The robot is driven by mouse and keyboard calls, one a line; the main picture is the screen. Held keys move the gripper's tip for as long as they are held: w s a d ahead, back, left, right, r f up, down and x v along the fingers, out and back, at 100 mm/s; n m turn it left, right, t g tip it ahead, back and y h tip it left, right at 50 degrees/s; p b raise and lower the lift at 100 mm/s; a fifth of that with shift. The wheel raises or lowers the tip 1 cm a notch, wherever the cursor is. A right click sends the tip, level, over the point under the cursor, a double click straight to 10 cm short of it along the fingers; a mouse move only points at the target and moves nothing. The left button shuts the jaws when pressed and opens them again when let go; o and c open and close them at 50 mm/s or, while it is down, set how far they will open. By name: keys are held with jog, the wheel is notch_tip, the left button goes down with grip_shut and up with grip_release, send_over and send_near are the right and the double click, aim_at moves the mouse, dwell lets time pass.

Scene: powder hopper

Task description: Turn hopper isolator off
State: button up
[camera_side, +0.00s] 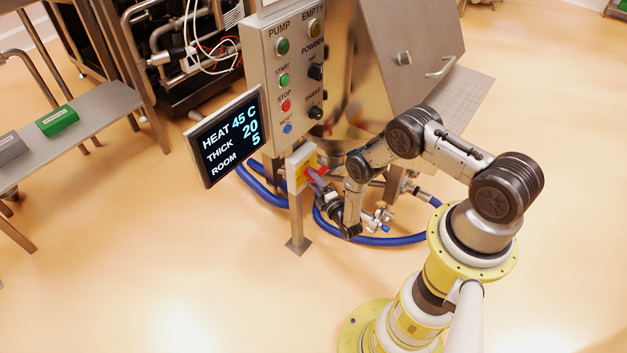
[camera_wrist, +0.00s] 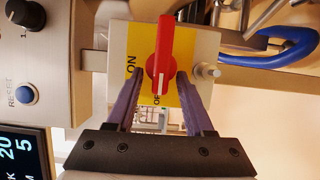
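The hopper isolator is a red rotary handle (camera_wrist: 161,50) on a yellow plate (camera_wrist: 205,48). In the wrist view the handle stands lengthwise up and down. Its lower end, with a pale mark, meets partly hidden lettering that shows as "OF"; "ON" is to its left. In the side view the isolator's yellow plate (camera_side: 295,172) is on a post below the control panel. My gripper (camera_wrist: 162,82) has its two purple fingers apart, one on each side of the handle's lower end, with narrow gaps showing. My gripper (camera_side: 320,184) partly hides the handle in the side view.
The control panel (camera_side: 282,85) with buttons and the tilted display (camera_side: 226,137) are close above and left of the isolator. Blue hoses (camera_side: 385,240) and pipe fittings lie behind and below. A metal bench (camera_side: 95,115) stands at left. The floor in front is open.

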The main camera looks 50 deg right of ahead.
jog(key=v, duration=1.4)
jog(key=shift+w, duration=0.1)
